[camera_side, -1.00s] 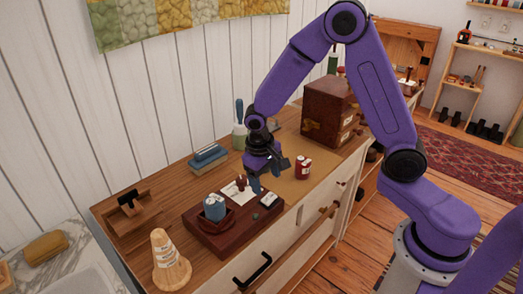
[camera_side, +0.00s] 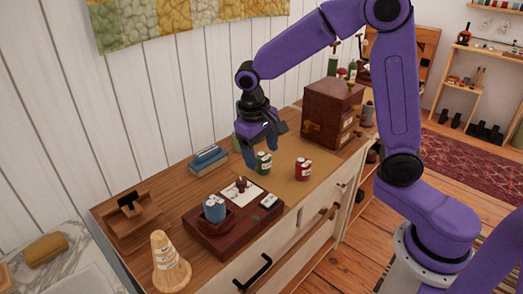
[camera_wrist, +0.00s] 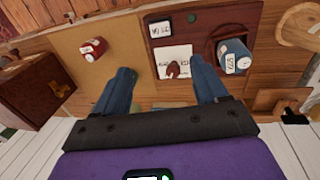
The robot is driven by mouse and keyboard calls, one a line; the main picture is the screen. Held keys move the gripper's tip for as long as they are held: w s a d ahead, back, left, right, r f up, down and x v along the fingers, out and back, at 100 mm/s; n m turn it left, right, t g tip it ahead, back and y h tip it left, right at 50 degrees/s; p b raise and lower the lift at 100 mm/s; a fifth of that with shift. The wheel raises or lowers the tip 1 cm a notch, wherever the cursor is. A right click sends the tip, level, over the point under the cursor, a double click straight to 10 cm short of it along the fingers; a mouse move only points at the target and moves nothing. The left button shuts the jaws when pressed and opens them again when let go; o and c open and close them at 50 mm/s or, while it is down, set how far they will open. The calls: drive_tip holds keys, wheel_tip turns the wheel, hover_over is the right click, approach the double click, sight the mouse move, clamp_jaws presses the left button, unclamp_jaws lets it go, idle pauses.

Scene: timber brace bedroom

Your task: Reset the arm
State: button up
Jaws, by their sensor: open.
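My gripper (camera_side: 264,150) is open and empty, raised above the wooden counter, its two blue fingers pointing down. In the wrist view its fingers (camera_wrist: 163,82) are spread apart with nothing between them. A dark wooden tray (camera_side: 232,238) on the counter holds a blue can (camera_side: 214,208), a white card with a small dark red piece (camera_side: 242,187), and a small white label block (camera_side: 268,201). The blue can also shows in the wrist view (camera_wrist: 234,57). A green can (camera_side: 263,163) appears just below the gripper in the side view; I cannot make it out in the wrist view.
A red can (camera_side: 303,168) stands on the tan mat, with a dark wooden chest (camera_side: 331,115) behind it. A blue-topped block (camera_side: 208,160) lies by the wall. A wooden cone (camera_side: 168,264) and a wooden holder (camera_side: 137,215) are at the near left.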

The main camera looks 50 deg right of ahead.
drive_tip(key=s+d+r+n+y, duration=0.1)
drive_tip(key=s+n, duration=1.1)
drive_tip(key=s, duration=1.3)
drive_tip(key=shift+s+d+n+y, duration=0.25)
drive_tip(key=shift+d+n+y, duration=0.1)
drive_tip(key=shift+y, duration=0.35)
drive_tip(key=shift+r, duration=0.1)
